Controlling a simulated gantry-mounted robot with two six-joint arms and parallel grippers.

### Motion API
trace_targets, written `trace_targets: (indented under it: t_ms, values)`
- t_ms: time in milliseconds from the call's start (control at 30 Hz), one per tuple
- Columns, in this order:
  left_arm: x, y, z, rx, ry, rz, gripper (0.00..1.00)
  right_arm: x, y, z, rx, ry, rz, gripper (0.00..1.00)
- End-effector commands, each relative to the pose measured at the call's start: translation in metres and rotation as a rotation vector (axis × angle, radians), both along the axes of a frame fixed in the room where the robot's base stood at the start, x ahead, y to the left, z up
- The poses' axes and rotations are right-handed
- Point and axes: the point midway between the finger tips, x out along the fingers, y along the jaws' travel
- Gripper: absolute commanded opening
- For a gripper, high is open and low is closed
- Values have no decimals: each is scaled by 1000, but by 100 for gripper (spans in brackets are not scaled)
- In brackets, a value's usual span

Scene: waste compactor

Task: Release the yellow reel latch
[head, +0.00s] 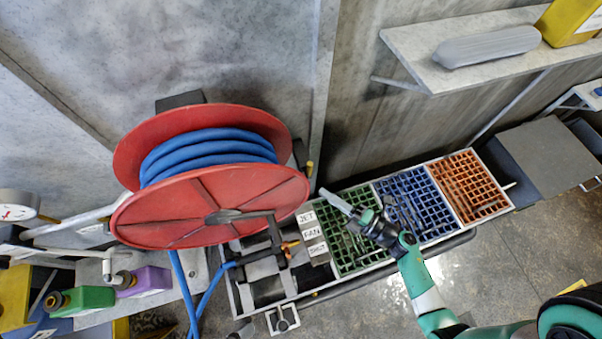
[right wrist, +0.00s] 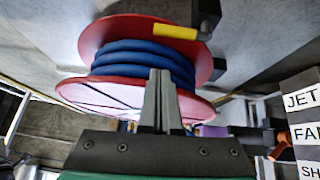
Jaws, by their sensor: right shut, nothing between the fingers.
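The yellow reel latch (right wrist: 175,31) shows in the right wrist view as a yellow bar on a dark bracket, at the far side of the red hose reel (right wrist: 130,25). In the head view only a small yellow bit of the latch (head: 310,168) shows, at the right edge of the reel (head: 215,205). My right gripper (head: 325,193) is shut and empty, a little below and right of the latch. In the wrist view its fingertips (right wrist: 160,75) lie together in front of the reel, apart from the latch. My left gripper is not in view.
Blue hose (head: 205,150) is wound on the reel and hangs down below it. Labelled blocks (head: 308,218) and a rack with green, blue (head: 415,205) and orange grids stand below and right. A shelf (head: 410,45) juts out at upper right.

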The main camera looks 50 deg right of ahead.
Motion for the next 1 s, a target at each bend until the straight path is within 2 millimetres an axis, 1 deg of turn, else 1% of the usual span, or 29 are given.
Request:
trace_targets:
  t_ms: [33,100,133,233,533,667,1000]
  values:
    - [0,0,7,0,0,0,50,-13,-3,-4,22,26,-34,0]
    - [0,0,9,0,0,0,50,-24,-7,-9,40,46,-68,0]
    - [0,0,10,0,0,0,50,-25,-10,-9,42,48,-77,0]
    - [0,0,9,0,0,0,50,-25,-14,-9,40,44,-88,0]
    - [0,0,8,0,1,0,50,-21,-14,-9,38,42,-85,0]
    - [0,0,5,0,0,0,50,-8,-12,-9,36,40,-80,0]
    - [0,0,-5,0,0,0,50,55,-8,-9,38,39,-81,0]
